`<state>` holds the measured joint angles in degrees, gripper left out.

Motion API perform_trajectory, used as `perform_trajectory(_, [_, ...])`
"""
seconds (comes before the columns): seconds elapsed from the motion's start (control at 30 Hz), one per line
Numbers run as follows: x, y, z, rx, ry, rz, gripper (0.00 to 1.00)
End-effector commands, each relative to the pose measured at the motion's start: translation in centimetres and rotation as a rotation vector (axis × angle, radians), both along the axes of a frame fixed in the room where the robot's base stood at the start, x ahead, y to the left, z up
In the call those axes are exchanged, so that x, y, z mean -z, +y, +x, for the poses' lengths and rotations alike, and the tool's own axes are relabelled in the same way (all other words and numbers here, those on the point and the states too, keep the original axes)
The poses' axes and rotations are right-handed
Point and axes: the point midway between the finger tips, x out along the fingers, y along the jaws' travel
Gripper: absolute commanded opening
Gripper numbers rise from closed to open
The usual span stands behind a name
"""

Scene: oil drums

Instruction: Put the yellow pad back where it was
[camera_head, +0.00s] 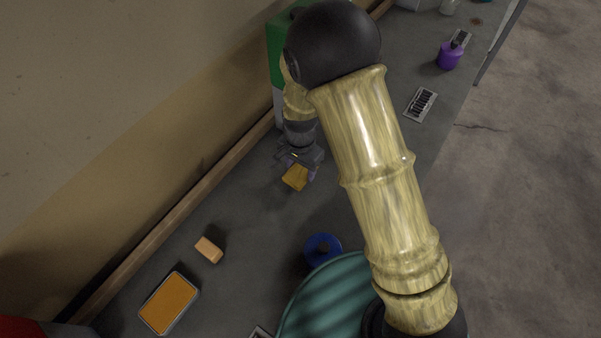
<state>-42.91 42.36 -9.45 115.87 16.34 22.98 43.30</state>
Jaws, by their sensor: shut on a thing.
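The yellow pad (295,178) is a small flat piece in the middle of the picture, a little above or at the grey surface. My gripper (299,166) points down and is shut on it. The fingers hide part of the pad's upper edge. I cannot tell whether the pad touches the surface.
A light orange block (209,249) and an orange-topped tray (170,303) lie at the lower left. A blue round thing (322,249) stands near a teal drum (326,305). A green container (276,62) is behind my arm. A purple bottle (449,56) stands far right.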

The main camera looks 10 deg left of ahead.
Motion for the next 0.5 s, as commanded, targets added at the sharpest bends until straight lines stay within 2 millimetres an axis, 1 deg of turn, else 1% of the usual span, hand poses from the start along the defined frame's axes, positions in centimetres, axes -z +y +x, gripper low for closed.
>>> perform_trajectory(0.17, [0.0,0.0,0.0,0.000,0.000,0.001,0.32])
perform_trajectory(0.27, [0.3,0.0,0.0,0.000,0.001,-0.001,0.32])
perform_trajectory(0.5, [3.3,0.0,-0.1,0.001,0.004,-0.002,0.32])
